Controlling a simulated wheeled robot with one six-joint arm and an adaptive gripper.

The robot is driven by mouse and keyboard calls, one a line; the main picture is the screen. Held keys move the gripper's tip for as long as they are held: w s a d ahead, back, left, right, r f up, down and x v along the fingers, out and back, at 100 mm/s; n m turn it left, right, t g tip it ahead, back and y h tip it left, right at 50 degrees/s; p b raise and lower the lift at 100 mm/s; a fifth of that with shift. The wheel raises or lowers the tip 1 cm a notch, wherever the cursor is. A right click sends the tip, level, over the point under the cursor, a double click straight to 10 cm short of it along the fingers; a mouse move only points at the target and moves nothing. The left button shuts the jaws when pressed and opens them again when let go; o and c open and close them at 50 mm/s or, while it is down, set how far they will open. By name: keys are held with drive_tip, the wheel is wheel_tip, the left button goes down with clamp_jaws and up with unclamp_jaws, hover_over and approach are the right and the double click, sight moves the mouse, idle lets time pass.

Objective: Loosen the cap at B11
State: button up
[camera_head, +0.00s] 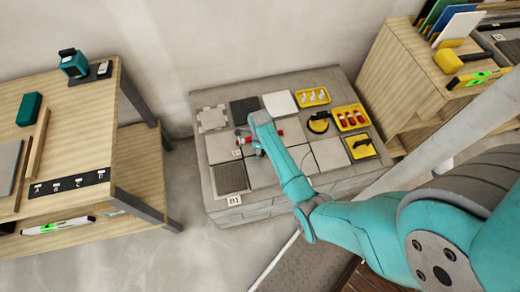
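A low grey tiled platform (345,187) stands in the middle. My gripper (257,153) points down over its left-centre tiles, and its fingers are too small and dark to read. A small red piece (280,132) shows just right of my wrist, and another red bit (242,140) shows just left of it. Either may be a levelling cap; I cannot tell whether my gripper touches one. A small white label (237,153) lies left of my gripper, unreadable. A larger white label (234,201) is at the platform's front-left edge, its text unclear.
Yellow trays hold white pieces (312,97) and red pieces (351,118) at the platform's right. A yellow-and-black tool (319,122) and a yellow tray (360,145) lie nearby. A wooden bench (85,130) stands left, a wooden shelf unit (400,75) right.

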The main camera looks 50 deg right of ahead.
clamp_jaws()
